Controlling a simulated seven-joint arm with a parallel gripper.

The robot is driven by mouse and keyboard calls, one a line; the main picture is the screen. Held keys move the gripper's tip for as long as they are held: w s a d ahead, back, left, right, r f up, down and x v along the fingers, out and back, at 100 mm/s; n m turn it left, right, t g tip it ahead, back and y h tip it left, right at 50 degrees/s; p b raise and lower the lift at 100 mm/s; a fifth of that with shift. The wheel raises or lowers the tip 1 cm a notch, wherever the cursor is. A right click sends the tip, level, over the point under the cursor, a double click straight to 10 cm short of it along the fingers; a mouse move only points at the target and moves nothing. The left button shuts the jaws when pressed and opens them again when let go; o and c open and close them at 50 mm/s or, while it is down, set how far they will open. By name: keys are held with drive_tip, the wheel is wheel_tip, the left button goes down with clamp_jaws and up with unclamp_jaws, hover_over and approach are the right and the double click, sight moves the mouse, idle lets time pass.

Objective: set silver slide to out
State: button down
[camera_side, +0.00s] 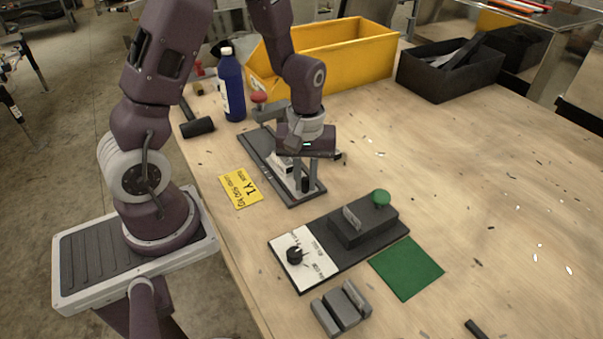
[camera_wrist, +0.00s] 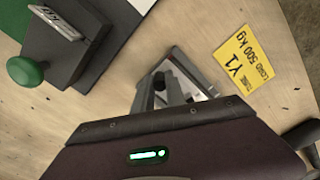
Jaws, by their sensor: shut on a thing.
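A dark base plate (camera_side: 258,142) with a red knob (camera_side: 258,97) at its far end lies on the bench. My gripper (camera_side: 305,184) points down over the near end of this plate, its two grey fingers straddling a small dark upright handle, which I take to be the silver slide's. In the wrist view my gripper (camera_wrist: 170,88) is shut on this handle (camera_wrist: 158,80), with a white label panel (camera_wrist: 208,92) just behind. The slide's track and its markings are mostly hidden by my fingers and wrist, so I cannot read its position.
A second dark unit with a green knob (camera_side: 381,198) and black dial (camera_side: 295,255) stands in front. A yellow card (camera_side: 241,188) lies left of the plate. A blue bottle (camera_side: 231,85), hammer (camera_side: 197,127) and yellow bin (camera_side: 350,55) stand behind. The bench's right is mostly clear.

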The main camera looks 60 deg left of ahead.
drive_tip(key=shift+d, duration=0.25)
drive_tip(key=c, duration=1.6)
unclamp_jaws()
drive_tip(key=shift+o, duration=1.2)
wheel_tip(320, 180, up, 7)
drive_tip(key=shift+r, duration=0.1)
drive_tip(key=s+d+r+m+t, duration=0.2)
drive_tip(key=s+r+m, duration=0.3)
drive_tip(key=s+r, duration=0.2)
drive_tip(key=s+d+r+m+t, duration=0.3)
drive_tip(key=s+r+m, duration=0.3)
drive_tip(key=s+r, duration=0.1)
drive_tip(key=shift+s+d+r+t, duration=0.2)
drive_tip(key=shift+d+r+t, duration=0.1)
drive_tip(key=shift+r, duration=0.15)
